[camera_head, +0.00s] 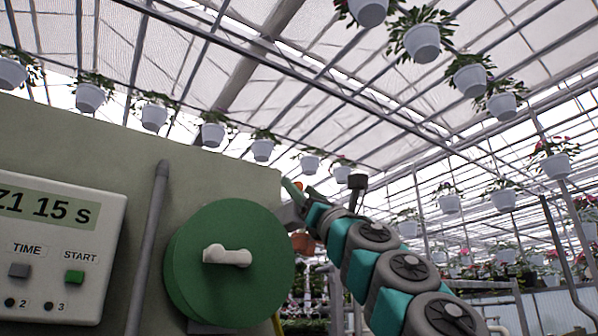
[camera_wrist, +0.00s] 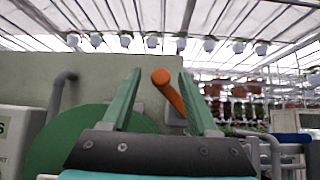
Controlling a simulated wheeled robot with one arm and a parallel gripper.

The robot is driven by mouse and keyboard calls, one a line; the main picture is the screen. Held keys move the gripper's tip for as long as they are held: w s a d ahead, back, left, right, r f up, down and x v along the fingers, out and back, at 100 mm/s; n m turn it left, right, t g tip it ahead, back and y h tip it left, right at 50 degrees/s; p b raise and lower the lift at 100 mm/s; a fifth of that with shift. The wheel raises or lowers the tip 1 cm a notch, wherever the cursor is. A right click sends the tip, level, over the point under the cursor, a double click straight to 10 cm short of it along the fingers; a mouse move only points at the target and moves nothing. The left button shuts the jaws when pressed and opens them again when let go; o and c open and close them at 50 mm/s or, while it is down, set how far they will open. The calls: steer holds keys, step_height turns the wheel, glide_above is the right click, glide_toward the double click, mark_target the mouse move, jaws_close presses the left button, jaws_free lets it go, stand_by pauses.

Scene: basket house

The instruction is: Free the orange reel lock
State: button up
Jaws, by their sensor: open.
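The orange reel lock is a short orange lever (camera_wrist: 168,90) with a rounded end in the wrist view. It slants up and left from a grey mount (camera_wrist: 175,116), and its end appears between my gripper's two green fingers. My gripper (camera_wrist: 159,74) is open, with a gap visible on each side of the lever; I cannot tell whether they touch. The green reel (camera_head: 190,270) with a white crank handle (camera_head: 228,257) is on the panel, left of my gripper.
A control box (camera_head: 100,215) reading "Z1 15 s" and a vertical grey pipe (camera_head: 148,245) are on the grey-green panel (camera_head: 100,140), left of the reel. Several white hanging pots (camera_head: 422,43) are overhead.

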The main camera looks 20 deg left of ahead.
steer(key=shift+p+x, duration=0.65)
steer(key=shift+x, duration=0.35)
steer(key=shift+w, duration=0.1)
jaws_close()
